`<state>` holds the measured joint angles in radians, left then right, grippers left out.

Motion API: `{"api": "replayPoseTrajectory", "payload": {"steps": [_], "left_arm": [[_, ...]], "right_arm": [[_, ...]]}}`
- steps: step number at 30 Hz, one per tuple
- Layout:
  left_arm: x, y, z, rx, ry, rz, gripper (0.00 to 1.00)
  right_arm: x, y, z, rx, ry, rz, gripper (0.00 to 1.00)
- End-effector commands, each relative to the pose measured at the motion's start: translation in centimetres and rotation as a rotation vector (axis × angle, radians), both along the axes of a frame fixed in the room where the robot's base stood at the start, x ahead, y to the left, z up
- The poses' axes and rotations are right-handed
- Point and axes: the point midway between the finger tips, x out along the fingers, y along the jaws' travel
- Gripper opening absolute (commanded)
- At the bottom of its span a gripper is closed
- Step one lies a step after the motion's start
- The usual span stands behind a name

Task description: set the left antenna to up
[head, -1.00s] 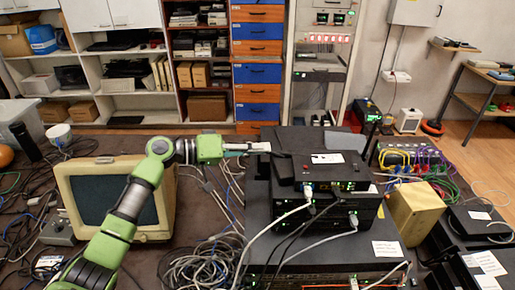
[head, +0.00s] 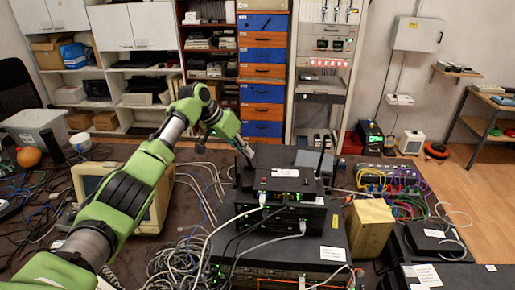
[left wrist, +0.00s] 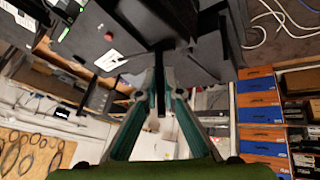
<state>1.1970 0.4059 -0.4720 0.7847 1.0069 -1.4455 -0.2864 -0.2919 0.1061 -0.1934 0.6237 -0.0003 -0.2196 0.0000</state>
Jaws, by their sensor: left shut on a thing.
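The black router (head: 290,183), with a red button and a white label on top, sits on a stack of dark network boxes. Its right antenna (head: 321,162) stands up at the right rear. My left gripper (head: 245,150) reaches down to the router's left rear corner. In the left wrist view my left gripper (left wrist: 158,100) is shut on the left antenna (left wrist: 160,72), a thin black bar between the two fingers. The fingers cover part of the antenna, and its exact tilt is hard to tell. My right gripper is out of view.
An old beige monitor (head: 88,178) stands left of the stack, partly behind my left arm. Grey cables (head: 185,262) lie in front. A yellowish box (head: 369,228) and a patch panel with coloured cables (head: 390,178) are to the right.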

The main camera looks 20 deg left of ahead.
Motion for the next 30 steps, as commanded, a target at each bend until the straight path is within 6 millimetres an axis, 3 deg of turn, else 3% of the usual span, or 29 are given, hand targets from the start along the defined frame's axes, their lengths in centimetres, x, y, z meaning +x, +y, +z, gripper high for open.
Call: {"api": "replayPoseTrajectory", "payload": {"steps": [1,10,27,28,30], "left_arm": [[0.1,-0.5,0.7,0.023,0.005,-0.008,0.0],[0.2,-0.6,0.5,0.143,0.029,-0.006,0.0],[0.3,-0.8,0.2,0.171,0.035,-0.005,0.0],[0.3,-0.8,0.2,0.171,0.035,-0.005,0.12],[0.3,-0.7,0.2,0.172,0.035,-0.005,0.24]], "right_arm": [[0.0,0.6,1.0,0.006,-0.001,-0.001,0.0],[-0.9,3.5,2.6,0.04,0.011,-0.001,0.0],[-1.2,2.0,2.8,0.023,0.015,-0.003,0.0],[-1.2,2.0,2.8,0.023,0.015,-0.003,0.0],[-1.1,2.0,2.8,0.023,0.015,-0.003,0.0]]}}
